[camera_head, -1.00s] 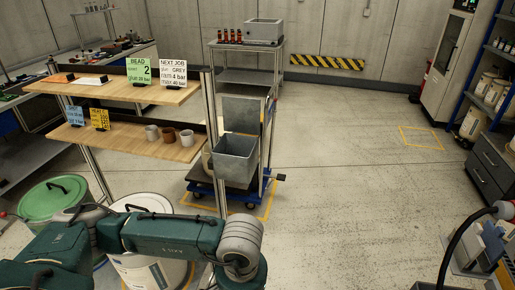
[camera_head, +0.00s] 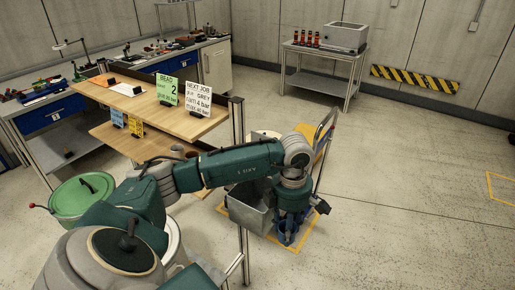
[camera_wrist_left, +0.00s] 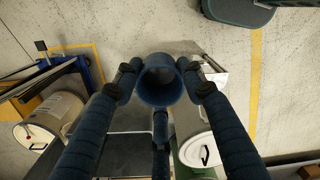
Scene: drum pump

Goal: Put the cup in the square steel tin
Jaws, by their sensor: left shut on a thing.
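My left gripper (camera_head: 287,234) points down just right of the tin in the head view. In the head view I cannot tell whether the cup overlaps the tin's rim. My right gripper is not in view.
Brown cups (camera_head: 178,150) stand on the lower wooden shelf, partly behind my arm. Signs stand on the upper shelf (camera_head: 150,110). A shelf post (camera_head: 240,140) rises near my arm. A steel table (camera_head: 325,65) stands behind.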

